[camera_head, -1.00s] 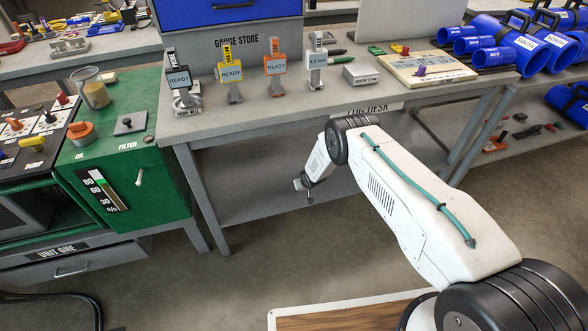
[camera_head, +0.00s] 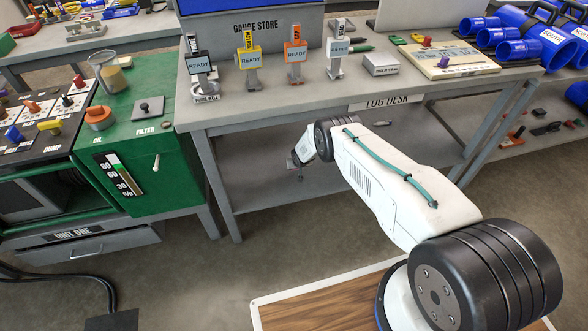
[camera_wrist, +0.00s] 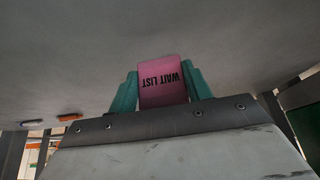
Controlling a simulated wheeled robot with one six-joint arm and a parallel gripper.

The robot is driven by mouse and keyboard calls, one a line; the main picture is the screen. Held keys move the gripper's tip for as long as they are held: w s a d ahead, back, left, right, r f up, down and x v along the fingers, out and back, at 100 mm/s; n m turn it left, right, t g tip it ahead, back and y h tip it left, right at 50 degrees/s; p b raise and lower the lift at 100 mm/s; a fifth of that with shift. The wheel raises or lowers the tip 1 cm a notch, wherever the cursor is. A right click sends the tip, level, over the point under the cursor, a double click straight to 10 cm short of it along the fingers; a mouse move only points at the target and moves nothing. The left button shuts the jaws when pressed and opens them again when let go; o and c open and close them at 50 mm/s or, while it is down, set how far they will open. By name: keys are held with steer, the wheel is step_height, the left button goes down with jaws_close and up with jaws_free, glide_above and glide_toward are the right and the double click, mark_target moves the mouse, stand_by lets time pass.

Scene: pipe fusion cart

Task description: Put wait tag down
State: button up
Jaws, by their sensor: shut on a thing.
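A pink tag lettered WAIT LIST (camera_wrist: 162,92) shows in the wrist view, its lettering upside down. It sits between the two teal fingers of my gripper (camera_wrist: 161,78), which are shut on it. In the head view my gripper (camera_head: 295,165) is small and dark at the arm's far end, in front of the log desk (camera_head: 385,104) and lower in the picture than its top. The tag cannot be made out there.
A green cabinet (camera_head: 160,180) stands left.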

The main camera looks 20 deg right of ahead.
steer(key=shift+f, duration=0.5)
steer(key=shift+a+f, duration=0.5)
steer(key=shift+a, duration=0.15)
steer(key=shift+d, duration=0.1)
steer(key=shift+f, duration=0.1)
steer(key=shift+f, duration=0.15)
steer(key=o, duration=0.9)
steer(key=shift+d, duration=0.1)
